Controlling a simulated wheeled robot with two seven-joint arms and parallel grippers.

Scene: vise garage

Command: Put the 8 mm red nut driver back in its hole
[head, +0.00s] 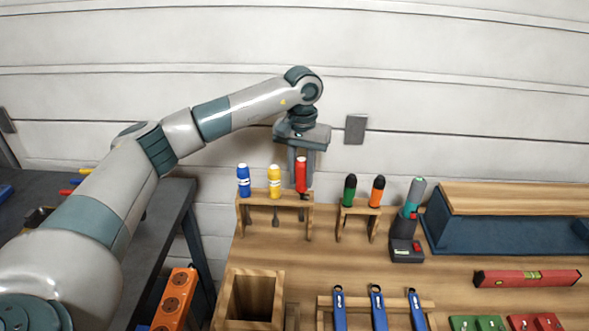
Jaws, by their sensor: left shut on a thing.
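The red nut driver (300,174) is upright at the right end of a wooden rack (280,197) on the workbench. My left gripper (300,165) points down from above and is shut on the red handle. The driver's lower end is at the rack's top board, by its right end; I cannot tell how deep it sits in a hole. A blue driver (243,180) and a yellow driver (275,181) stand in the same rack to its left. My right gripper is not in view.
A second rack with a green-handled tool (349,189) and an orange-handled tool (376,191) stands to the right, beside a cordless screwdriver (409,215). An open wooden box (238,298), blue wrenches (378,306) and a red level (526,278) lie nearer. Bench between is clear.

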